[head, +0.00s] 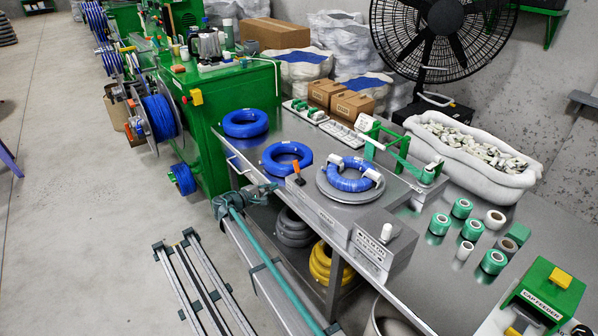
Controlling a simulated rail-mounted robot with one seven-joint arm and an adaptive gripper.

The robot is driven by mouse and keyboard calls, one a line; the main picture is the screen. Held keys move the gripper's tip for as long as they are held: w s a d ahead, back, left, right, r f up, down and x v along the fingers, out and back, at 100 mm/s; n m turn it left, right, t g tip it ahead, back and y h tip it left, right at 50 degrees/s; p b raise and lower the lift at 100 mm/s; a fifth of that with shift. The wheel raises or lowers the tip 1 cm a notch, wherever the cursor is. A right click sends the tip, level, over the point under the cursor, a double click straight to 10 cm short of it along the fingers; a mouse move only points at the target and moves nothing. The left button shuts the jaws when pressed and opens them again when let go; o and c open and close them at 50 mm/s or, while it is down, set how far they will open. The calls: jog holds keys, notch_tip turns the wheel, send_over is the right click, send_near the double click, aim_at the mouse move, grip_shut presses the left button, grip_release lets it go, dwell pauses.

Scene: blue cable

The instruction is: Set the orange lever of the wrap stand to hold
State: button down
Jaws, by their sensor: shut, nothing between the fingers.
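The wrap stand (330,206) is a grey unit on the steel bench, with a round plate on top. A blue cable coil (349,174) with white wraps lies on that plate. The orange lever (297,167) stands up at the stand's left corner, close to upright; its setting marks are too small to read. My gripper (273,187) is small in the head view, at the bench's front edge, left of and a little below the lever in the picture. It is shut and empty, and appears apart from the lever.
Two blue coils (287,157) lie left of the stand. A grey box with a white knob (387,232) adjoins its right front. A green frame (388,146) stands behind. Green and white rolls (462,208) are at right. Grey and yellow coils (327,262) sit on the lower shelf.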

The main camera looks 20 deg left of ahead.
aim_at(298, 170)
jog(key=shift+t+h, duration=0.3)
jog(key=shift+t, duration=0.2)
jog(key=r, duration=0.1)
jog(key=a+r, duration=0.1)
jog(key=r, duration=0.1)
jog(key=w+a+r, duration=0.1)
jog(key=shift+a+r, duration=0.2)
jog(key=shift+r, duration=0.05)
jog(key=p+x, duration=0.1)
jog(key=x, duration=0.8)
jog(key=shift+w+d+p, duration=0.1)
jog(key=shift+w+p, duration=0.3)
jog(key=shift+s+d+r+p, duration=0.25)
jog(key=shift+s+d+r, duration=0.05)
jog(key=shift+s+d, duration=0.25)
jog(key=shift+s+d+r+p, duration=0.2)
jog(key=shift+s+d+r, duration=0.1)
jog(key=shift+s+d, duration=0.25)
jog(key=shift+s+d+r, duration=0.1)
jog(key=shift+d, duration=0.2)
jog(key=shift+d, duration=0.1)
